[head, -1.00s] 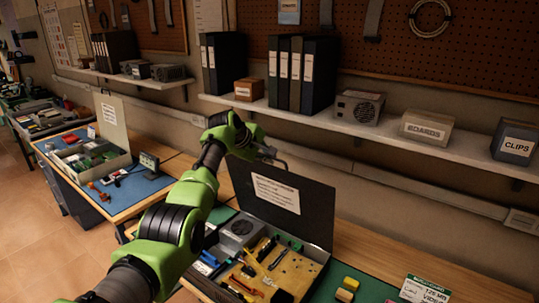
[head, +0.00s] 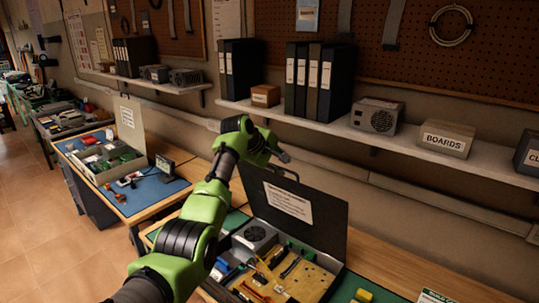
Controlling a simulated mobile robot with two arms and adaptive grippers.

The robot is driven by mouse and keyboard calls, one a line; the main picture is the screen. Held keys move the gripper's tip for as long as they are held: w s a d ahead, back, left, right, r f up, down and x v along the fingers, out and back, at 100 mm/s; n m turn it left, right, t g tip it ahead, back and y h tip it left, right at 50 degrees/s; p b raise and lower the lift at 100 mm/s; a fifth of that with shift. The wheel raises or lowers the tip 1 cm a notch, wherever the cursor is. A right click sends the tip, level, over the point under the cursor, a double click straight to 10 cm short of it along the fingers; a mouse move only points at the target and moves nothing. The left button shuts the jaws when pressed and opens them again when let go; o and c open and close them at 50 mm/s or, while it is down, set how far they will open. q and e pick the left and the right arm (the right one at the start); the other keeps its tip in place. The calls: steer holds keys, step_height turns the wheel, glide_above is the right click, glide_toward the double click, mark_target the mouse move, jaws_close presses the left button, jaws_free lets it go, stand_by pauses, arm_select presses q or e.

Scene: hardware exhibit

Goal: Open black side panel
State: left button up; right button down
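The black side panel (head: 325,222) stands raised, nearly upright, along the back edge of an open case (head: 318,284) on the bench. It has a white text label (head: 288,202) on its inner face and a handle (head: 285,171) on its top edge. The open case shows a fan unit and several small parts on a tan board. My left gripper (head: 284,157) is just above the panel's top edge, near the handle, and looks apart from it. Its fingers are too small to tell open from shut. My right gripper is out of view.
A wall shelf (head: 395,140) with binders, a fan box (head: 377,116) and a "BOARDS" box (head: 446,138) runs behind the panel. Another open case (head: 105,165) stands on a blue mat at left. Bare bench top lies right of the panel.

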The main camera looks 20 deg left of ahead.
arm_select(q)
steer(key=v, duration=1)
steer(key=shift+r, duration=0.15)
